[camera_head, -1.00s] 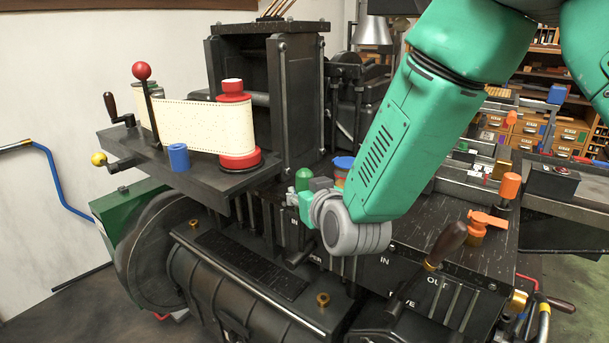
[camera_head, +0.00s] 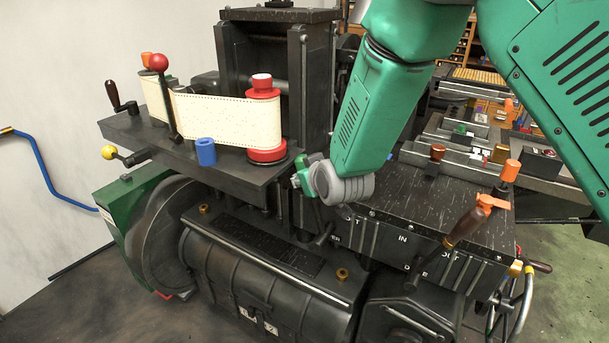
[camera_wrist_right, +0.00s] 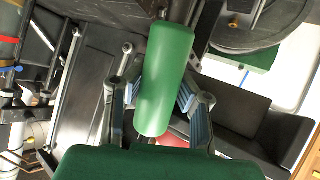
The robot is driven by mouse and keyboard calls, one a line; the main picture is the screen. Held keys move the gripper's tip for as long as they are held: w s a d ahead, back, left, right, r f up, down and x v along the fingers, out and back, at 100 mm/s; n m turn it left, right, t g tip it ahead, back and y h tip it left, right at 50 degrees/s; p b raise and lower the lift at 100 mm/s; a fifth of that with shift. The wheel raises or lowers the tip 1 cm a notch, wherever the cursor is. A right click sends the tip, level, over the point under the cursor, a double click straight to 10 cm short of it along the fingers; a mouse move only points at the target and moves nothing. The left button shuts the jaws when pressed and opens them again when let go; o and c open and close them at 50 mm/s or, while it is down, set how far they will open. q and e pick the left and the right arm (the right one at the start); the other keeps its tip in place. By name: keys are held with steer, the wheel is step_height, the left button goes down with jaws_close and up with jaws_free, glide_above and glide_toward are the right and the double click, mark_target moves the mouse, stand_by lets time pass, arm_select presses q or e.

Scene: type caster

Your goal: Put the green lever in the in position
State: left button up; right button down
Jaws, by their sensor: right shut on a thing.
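The green lever's rounded handle (camera_wrist_right: 165,80) fills the middle of the right wrist view, between the two fingers of my right gripper (camera_wrist_right: 158,108). The fingers are shut on it, one on each side. In the head view my right gripper (camera_head: 303,175) is at the machine's middle, just right of the paper-roll shelf. My left gripper is not in view.
A dark shelf (camera_head: 225,182) with a paper strip (camera_head: 230,120), red spools and a blue cylinder (camera_head: 206,152) is close on the left. An orange-topped lever (camera_head: 484,203) and a wooden-handled lever (camera_head: 463,228) stand on the right, near IN and OUT labels.

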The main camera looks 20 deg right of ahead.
steer(key=c, duration=1.3)
jaws_free()
steer(key=shift+s+a+f, duration=0.15)
steer(key=shift+a+f, duration=0.1)
steer(key=shift+a, duration=0.1)
steer(key=shift+c, duration=0.2)
steer(key=shift+o, duration=0.6)
steer(key=shift+d+r, duration=0.1)
steer(key=shift+d, duration=0.2)
steer(key=shift+s+a+r, duration=0.1)
steer(key=shift+s+r, duration=0.1)
steer(key=v, duration=1.1)
steer(key=shift+s+d, duration=0.2)
